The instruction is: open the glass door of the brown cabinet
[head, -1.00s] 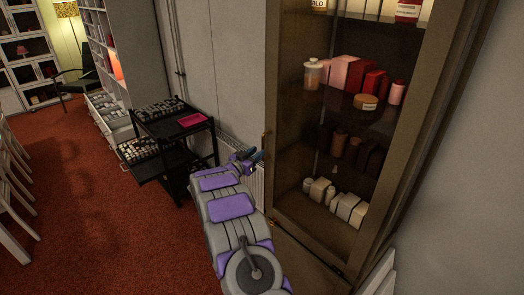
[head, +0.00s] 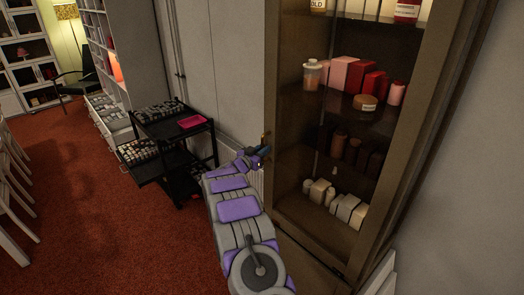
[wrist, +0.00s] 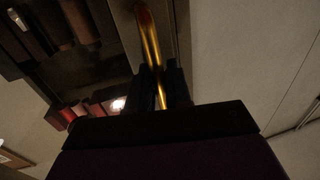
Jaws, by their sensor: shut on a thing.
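The brown cabinet (head: 283,110) stands at the right of the head view, with its glass door (head: 335,135) over shelves of jars and boxes. The door looks closed. A brass handle (wrist: 151,40) sits on the door's left edge; in the wrist view it runs down between the jaws. My gripper (head: 265,151) is at the cabinet's left edge, at the handle's height. In the wrist view my gripper (wrist: 160,88) is shut on the handle, with a dark finger on each side. The lower end of the handle is hidden by the gripper body.
A black cart (head: 165,150) with trays of small items stands left of the arm against the grey wall (head: 215,60). White chairs (head: 12,170) are at the far left. Open red carpet (head: 95,225) lies between them.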

